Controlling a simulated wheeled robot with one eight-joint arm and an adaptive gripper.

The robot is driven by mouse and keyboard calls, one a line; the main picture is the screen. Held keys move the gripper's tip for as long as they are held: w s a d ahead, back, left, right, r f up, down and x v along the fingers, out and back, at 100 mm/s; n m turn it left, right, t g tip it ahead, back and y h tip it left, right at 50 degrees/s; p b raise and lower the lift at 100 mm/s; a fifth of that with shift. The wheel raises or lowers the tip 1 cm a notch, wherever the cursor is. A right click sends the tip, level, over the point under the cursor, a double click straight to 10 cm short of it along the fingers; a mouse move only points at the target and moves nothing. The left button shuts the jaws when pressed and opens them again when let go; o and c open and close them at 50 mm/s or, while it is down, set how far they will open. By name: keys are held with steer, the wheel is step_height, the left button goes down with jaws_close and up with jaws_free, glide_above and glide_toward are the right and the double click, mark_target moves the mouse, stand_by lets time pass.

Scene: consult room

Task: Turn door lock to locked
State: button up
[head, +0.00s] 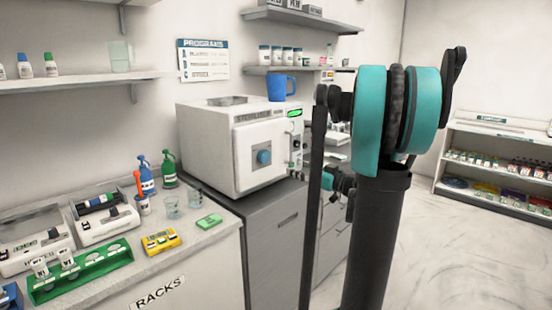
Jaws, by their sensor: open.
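A white boxy steriliser (213,155) stands on the grey cabinet in the middle of the head view. Its closed-looking front door carries a round blue lock knob (263,157) on a pale square plate. I cannot tell from the knob's face whether it is locked. My gripper (322,179) is small and dark, to the right of the steriliser, partly hidden behind my own dark upright arm link. It is open and apart from the knob, with nothing seen in it.
A blue mug (281,87) stands on top of the steriliser. A green-lit control panel (295,128) is at its right front edge. The left counter holds a green rack (80,272), a yellow rack (161,242), bottles and beakers. The floor (440,255) at right is clear.

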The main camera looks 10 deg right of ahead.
mark_target(266, 157)
steer(key=x, duration=1.6)
steer(key=shift+a, duration=0.15)
steer(key=c, duration=1.2)
steer(key=shift+o, duration=0.2)
